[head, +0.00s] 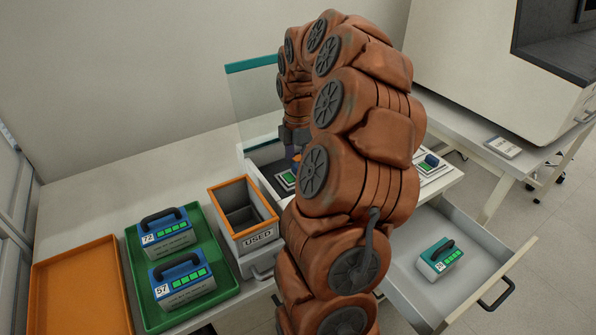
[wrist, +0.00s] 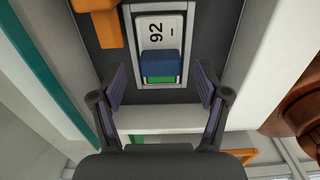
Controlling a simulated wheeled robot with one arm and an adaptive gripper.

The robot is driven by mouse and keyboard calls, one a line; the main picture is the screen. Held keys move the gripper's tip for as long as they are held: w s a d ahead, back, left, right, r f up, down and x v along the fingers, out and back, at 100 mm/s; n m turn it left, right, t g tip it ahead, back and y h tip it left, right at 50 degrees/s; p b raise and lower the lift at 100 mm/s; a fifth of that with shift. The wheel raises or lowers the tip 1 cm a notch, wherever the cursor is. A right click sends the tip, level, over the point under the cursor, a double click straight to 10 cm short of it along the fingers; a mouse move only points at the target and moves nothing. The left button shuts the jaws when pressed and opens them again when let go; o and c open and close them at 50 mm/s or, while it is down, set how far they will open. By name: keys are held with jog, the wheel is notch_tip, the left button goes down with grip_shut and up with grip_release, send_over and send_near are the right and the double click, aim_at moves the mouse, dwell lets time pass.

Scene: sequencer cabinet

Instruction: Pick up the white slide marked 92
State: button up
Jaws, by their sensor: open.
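The white slide marked 92 (wrist: 157,30) lies in a light-framed slot on a dark deck in the wrist view. A blue block (wrist: 160,67) sits at its near end, with a green patch just below. My gripper (wrist: 161,84) is open, its two fingers apart on either side of the slot's near end. Nothing is between the fingertips, and they do not touch the slide. In the head view my arm covers most of the deck, and I cannot tell which slot there holds the slide.
An orange piece (wrist: 99,25) stands left of the slot. The head view shows a green tray (head: 222,272) with blue cartridges 72 and 57, an orange tray (head: 80,290), a USED bin (head: 259,239), and an open drawer (head: 487,252) holding a teal cartridge (head: 440,257).

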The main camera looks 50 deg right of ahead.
jog(key=shift+f, duration=1.2)
jog(key=c, duration=1.2)
jog(key=shift+c, duration=0.2)
jog(key=shift+r, duration=0.1)
